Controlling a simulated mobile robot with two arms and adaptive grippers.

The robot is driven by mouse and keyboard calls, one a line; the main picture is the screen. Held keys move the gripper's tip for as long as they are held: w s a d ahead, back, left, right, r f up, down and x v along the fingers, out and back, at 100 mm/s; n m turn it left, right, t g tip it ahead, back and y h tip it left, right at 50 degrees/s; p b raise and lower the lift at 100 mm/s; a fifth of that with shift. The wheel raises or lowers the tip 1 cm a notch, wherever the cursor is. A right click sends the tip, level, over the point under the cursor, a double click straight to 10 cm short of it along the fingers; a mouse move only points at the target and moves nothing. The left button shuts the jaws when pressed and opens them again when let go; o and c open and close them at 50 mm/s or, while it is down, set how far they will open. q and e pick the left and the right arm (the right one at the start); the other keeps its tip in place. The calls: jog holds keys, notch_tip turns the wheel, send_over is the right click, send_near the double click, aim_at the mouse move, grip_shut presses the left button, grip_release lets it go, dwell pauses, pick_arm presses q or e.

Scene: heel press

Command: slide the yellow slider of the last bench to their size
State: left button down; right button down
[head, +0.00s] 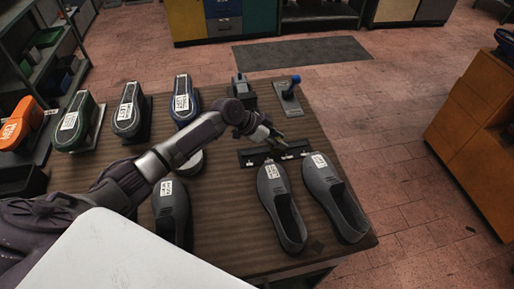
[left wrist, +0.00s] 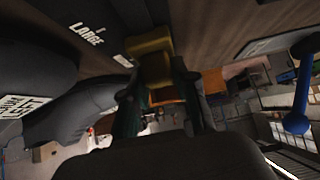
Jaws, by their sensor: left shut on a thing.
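The last bench is a dark rail (head: 250,157) with small white labels, lying on the brown table in front of my left gripper (head: 273,139). The yellow slider (left wrist: 150,46) shows in the left wrist view between the fingers of my left gripper (left wrist: 157,88), which is shut on it. A label reading LARGE (left wrist: 87,34) is on a dark surface to the left of the slider. In the head view the gripper mostly hides the slider, so its exact place along the rail cannot be told. My right gripper is not in view.
Dark shoes (head: 283,211) with white tags stand in front of the rail. A blue-knobbed lever (head: 290,86) and a dark block (head: 242,91) stand behind it. Orange (head: 22,121), green (head: 76,122), grey (head: 129,112) and blue (head: 184,102) lasts stand to the left.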

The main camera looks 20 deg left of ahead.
pick_arm(q)
jog(key=w+d+b, duration=0.1)
jog(key=w+d, duration=0.1)
jog(key=d, duration=0.1)
jog(key=w+d+b, duration=0.1)
jog(key=w+d, duration=0.1)
jog(key=shift+w+d+f+b, duration=0.1)
jog(key=shift+w+d+b, duration=0.1)
jog(key=shift+d+b, duration=0.2)
jog(key=shift+w+d, duration=0.35)
jog(key=shift+d, duration=0.1)
jog(key=shift+r, duration=0.2)
jog(key=c, duration=1.3)
grip_release()
jog(key=o, duration=0.4)
jog(key=shift+w+d+f, duration=0.1)
jog(key=shift+w+d, duration=0.05)
